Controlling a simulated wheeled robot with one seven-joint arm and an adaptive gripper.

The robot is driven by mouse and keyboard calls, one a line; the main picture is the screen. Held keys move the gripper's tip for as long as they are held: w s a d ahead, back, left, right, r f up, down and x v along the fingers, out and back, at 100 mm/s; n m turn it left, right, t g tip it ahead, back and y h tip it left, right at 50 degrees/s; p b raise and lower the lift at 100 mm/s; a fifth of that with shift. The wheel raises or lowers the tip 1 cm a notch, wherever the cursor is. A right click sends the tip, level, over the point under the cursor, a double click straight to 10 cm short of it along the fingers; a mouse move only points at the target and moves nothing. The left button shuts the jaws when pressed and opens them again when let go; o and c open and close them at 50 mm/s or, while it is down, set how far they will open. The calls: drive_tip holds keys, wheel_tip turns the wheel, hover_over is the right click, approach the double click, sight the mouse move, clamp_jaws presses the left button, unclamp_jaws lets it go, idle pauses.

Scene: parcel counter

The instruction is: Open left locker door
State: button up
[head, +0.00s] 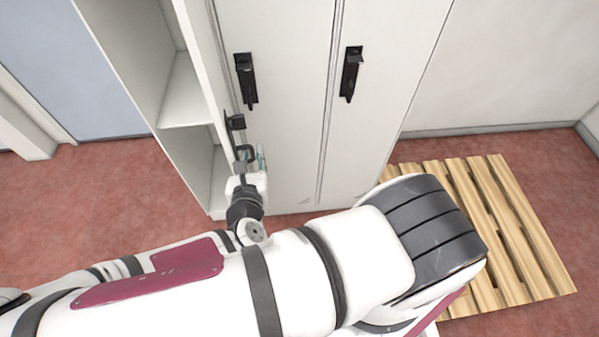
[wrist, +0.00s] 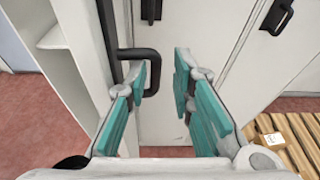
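The left locker door (head: 205,62) stands open, seen nearly edge-on, with shelves showing to its left. Its black loop handle (head: 244,152) sticks out on the right-hand side; it also shows in the wrist view (wrist: 153,72). My gripper (head: 252,165) is at this handle. In the wrist view its teal-padded fingers (wrist: 160,72) are apart. The left fingertip is close to the door inside or in front of the handle loop; I cannot tell which. The right finger is clear of the handle, with a gap between them.
The other locker doors (head: 275,110) are shut, with black handles (head: 350,72). A wooden pallet (head: 497,215) lies on the red floor at the right. Open floor (head: 130,185) lies to the left of the locker.

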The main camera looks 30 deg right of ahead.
drive_tip(key=s+d+p, duration=0.7)
drive_tip(key=s, duration=0.5)
drive_tip(key=shift+s+d, duration=0.4)
idle(0.9)
drive_tip(key=shift+c, duration=0.3)
